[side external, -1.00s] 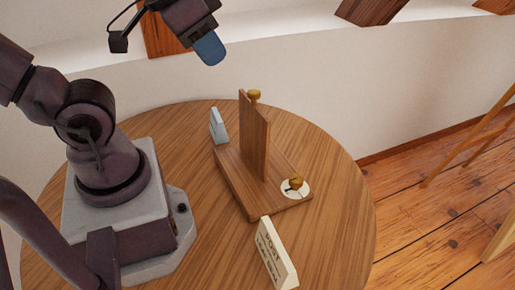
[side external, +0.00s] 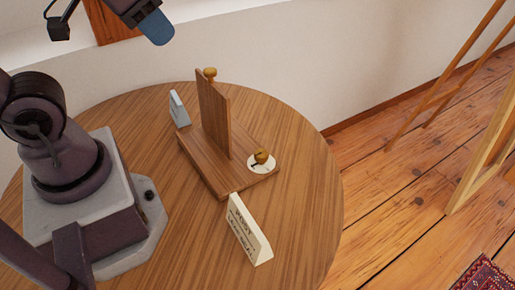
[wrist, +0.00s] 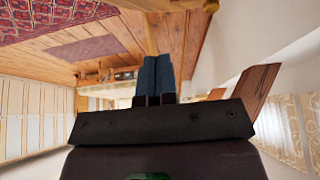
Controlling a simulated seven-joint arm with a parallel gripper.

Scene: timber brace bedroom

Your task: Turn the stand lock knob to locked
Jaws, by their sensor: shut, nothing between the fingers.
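The stand (side external: 202,166) is a wooden base with an upright wooden panel (side external: 214,116), standing on the round table. A brass knob (side external: 261,156) sits on a round white dial (side external: 268,168) at the base's right end. A dark mark shows on the dial beside the knob, but its setting is too small to read. A second brass knob (side external: 210,72) tops the panel. My gripper (side external: 158,30) is shut and empty, high above and left of the stand, apart from it. In the wrist view its blue fingers (wrist: 156,76) are together, and the stand is out of sight.
A cream sign with lettering (side external: 247,232) stands at the front of the round table (side external: 300,205). A small grey-blue block (side external: 178,108) is at the stand's far left end. The wall is close behind. The table right of the stand is clear.

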